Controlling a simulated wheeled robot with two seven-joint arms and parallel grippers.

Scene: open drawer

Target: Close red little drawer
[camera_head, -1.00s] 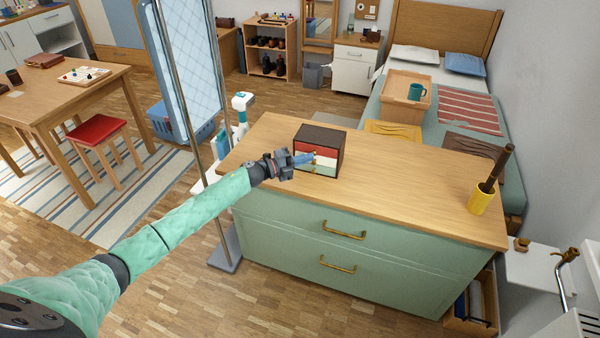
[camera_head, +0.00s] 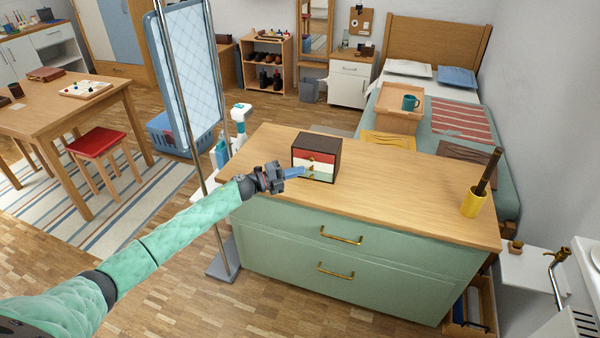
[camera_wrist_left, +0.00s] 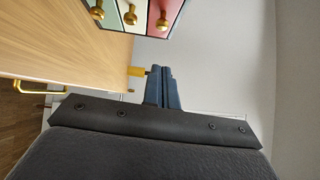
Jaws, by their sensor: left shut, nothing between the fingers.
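A small dark-brown box (camera_head: 316,143) with red, white and green drawer fronts stands on the green dresser's wooden top. Its red little drawer (camera_head: 325,157) is the uppermost and looks about flush with the fronts below. In the left wrist view the red drawer (camera_wrist_left: 171,9) shows at the top edge, partly cut off, with a brass knob. My left gripper (camera_head: 299,172) is in front of the box, at its lower left. Its blue fingers (camera_wrist_left: 163,88) are together and empty, apart from the knobs in the wrist view. My right gripper is out of view.
The dresser top (camera_head: 400,190) is clear right of the box up to a yellow cup (camera_head: 473,203) holding a dark stick-like object.

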